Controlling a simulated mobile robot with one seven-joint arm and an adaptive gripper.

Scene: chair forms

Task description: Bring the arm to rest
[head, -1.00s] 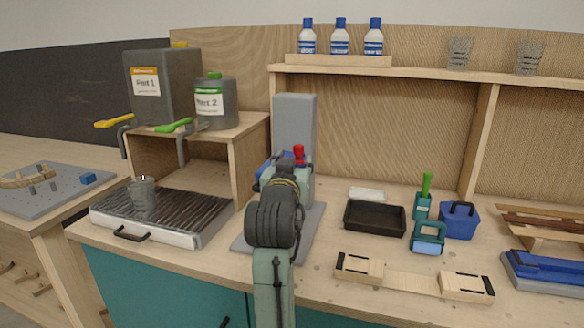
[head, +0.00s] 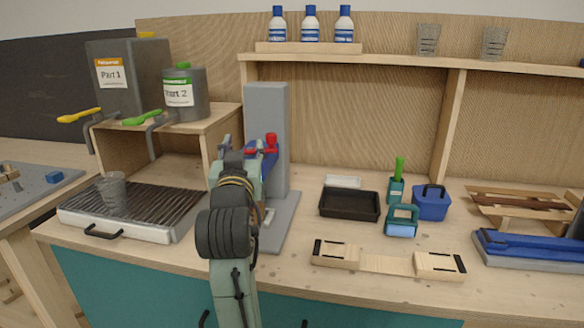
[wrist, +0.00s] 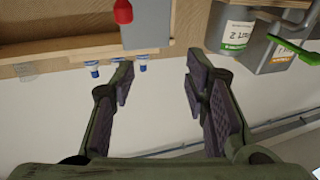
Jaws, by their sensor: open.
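My arm (head: 237,200) rises from the bottom of the head view, in front of the grey press-like stand with a tall column (head: 267,115). Its end is mostly hidden behind its own links there. In the wrist view my gripper (wrist: 158,82) is open, with its two dark-padded fingers wide apart and nothing between them. That view is upside down, showing the bottles, the shelf and the Part 2 container beyond the fingers. A red knob (head: 271,139) on a blue part shows close to the arm's end; I cannot tell whether they touch.
Left of the arm are a ribbed tray with a cup (head: 112,190), the Part 1 container (head: 125,80) and the Part 2 container (head: 185,95). Right are a black tray (head: 350,205), a wooden form (head: 388,262) and a blue bucket (head: 431,203). Bottles (head: 311,25) stand on the upper shelf.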

